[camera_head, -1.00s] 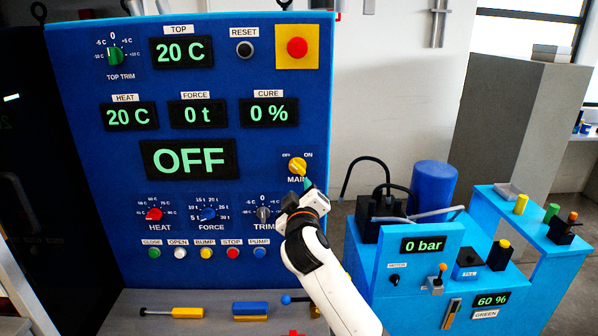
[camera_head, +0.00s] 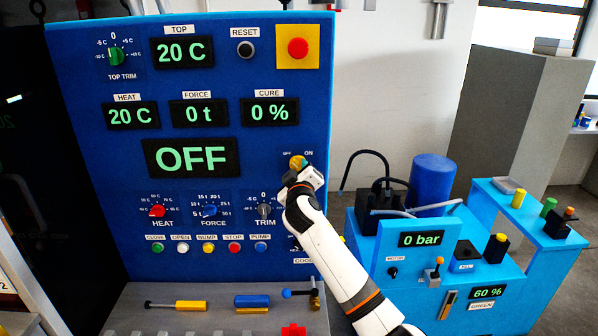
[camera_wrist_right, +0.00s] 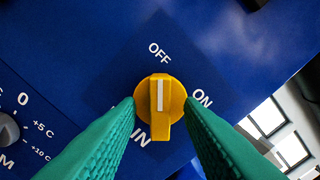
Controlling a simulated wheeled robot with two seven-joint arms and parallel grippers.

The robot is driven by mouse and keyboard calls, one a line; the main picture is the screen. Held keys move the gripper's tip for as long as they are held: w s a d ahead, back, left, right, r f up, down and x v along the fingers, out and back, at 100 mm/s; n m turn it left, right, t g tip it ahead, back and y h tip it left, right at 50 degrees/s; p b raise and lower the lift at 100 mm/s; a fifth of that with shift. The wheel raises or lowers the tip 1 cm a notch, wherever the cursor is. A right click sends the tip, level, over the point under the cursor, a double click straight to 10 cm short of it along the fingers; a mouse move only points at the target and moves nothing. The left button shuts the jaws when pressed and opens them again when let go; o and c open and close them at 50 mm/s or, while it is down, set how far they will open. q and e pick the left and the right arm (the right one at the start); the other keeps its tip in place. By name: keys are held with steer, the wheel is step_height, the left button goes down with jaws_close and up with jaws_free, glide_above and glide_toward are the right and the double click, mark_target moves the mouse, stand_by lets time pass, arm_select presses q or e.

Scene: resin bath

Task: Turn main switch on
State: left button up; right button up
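The main switch is a yellow rotary knob (camera_wrist_right: 160,110) on the blue panel, and its white pointer line points at OFF. In the head view the knob (camera_head: 297,161) is partly covered by my right gripper (camera_head: 299,170). The right wrist view shows the green fingers of this gripper (camera_wrist_right: 159,103) spread on either side of the knob, close to its round base, with gaps beside its raised grip. Whether they touch the base I cannot tell. The large display (camera_head: 189,158) reads OFF. My left gripper is not in view.
The blue panel (camera_head: 262,65) carries HEAT (camera_head: 157,211), FORCE (camera_head: 210,211) and TRIM (camera_head: 264,211) knobs, a row of buttons below and a red emergency button (camera_head: 298,47). A light-blue pump unit (camera_head: 405,262) stands to the right. Tools lie on the grey ledge (camera_head: 222,287).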

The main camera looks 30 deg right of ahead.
jaws_close()
steer(key=shift+f, duration=0.1)
